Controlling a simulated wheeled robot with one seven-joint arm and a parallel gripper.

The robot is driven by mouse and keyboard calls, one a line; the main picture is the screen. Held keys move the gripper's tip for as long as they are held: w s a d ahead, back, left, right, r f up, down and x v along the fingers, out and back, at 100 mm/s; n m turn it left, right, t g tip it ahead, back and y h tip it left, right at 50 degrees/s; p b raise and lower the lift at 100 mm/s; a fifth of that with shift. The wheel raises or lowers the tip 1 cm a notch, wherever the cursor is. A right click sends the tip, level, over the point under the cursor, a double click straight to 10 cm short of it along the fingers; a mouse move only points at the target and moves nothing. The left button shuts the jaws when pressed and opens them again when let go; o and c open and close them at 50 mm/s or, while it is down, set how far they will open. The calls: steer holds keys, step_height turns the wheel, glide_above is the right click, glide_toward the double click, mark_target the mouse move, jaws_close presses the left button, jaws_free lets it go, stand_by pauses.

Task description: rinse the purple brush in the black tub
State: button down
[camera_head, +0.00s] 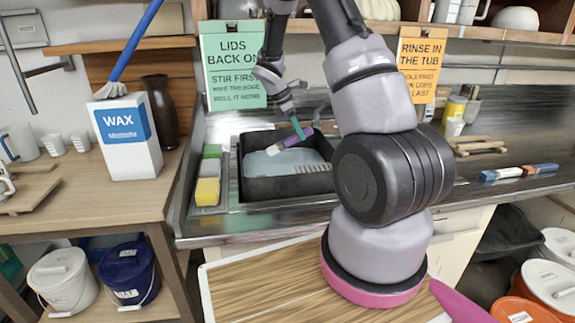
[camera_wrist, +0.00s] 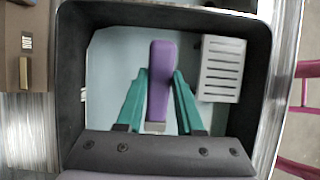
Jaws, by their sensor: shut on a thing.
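The black tub (camera_head: 287,188) stands on the metal counter and holds pale blue-grey water. It fills most of the wrist view (camera_wrist: 262,60). The purple brush (camera_head: 298,138) is tilted over the tub, its pale end pointing left and down. In the wrist view the purple handle (camera_wrist: 160,72) lies between two green fingers. My gripper (camera_head: 297,128) is shut on the purple brush above the water; it also shows in the wrist view (camera_wrist: 158,100). I cannot tell whether the brush's tip touches the water. A pale slotted rack (camera_wrist: 222,68) sits inside the tub at the right.
Yellow and green sponges (camera_head: 207,191) sit in a tray left of the tub. A white WAX box (camera_head: 125,136) stands on the left wooden table. Signs (camera_head: 233,65) hang behind. Markers (camera_head: 518,172) lie on the right counter, near a wooden rack (camera_head: 477,146).

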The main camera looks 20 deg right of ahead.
steer(key=shift+r, duration=3.75)
